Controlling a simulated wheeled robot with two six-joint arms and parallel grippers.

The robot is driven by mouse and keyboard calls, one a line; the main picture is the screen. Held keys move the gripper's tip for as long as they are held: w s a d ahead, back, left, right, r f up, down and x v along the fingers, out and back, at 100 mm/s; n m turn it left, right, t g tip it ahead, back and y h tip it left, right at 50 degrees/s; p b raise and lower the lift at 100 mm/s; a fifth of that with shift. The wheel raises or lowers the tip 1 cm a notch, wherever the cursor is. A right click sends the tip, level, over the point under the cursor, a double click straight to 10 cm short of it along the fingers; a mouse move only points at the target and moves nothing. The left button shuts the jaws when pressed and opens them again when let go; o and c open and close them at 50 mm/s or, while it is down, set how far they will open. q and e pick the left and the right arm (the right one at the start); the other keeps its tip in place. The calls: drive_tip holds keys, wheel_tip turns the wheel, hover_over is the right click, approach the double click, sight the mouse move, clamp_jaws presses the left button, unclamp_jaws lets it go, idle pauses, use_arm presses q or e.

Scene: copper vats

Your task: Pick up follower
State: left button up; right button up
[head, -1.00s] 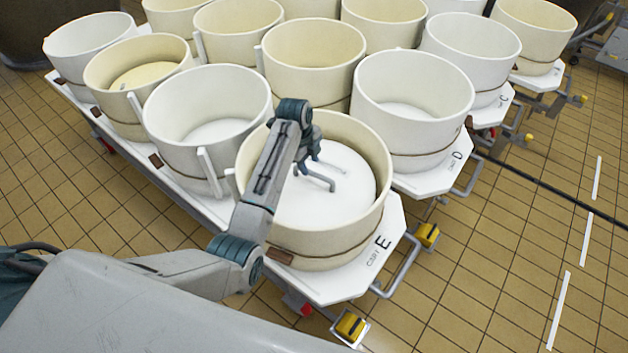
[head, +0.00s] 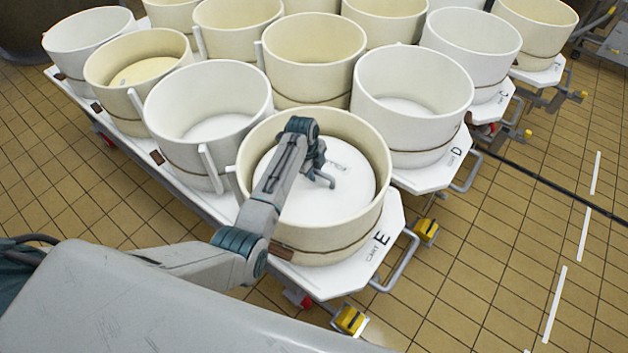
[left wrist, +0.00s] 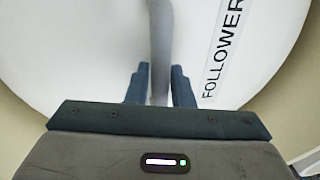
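The follower (head: 345,190) is a white disc lying inside the cream mould (head: 376,222) on cart E in the head view. In the left wrist view the follower (left wrist: 90,45) fills much of the picture, with a label reading "FOLLOWER" at right. A grey bar handle (left wrist: 160,40) runs up from between the fingers. My left gripper (head: 325,180) is down inside the mould, over the disc. In the left wrist view its fingers (left wrist: 160,88) stand on either side of the handle, with narrow gaps showing, so it looks open. My right gripper is not in view.
The mould stands on the white top of cart E (head: 345,275). White and cream moulds crowd behind and left, with a white mould (head: 412,100) on cart D close by. The mould's rim surrounds my gripper. Tiled floor at right is mostly free.

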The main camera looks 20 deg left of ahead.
use_arm(q)
clamp_jaws()
idle(0.9)
drive_tip(key=shift+w+r, duration=0.1)
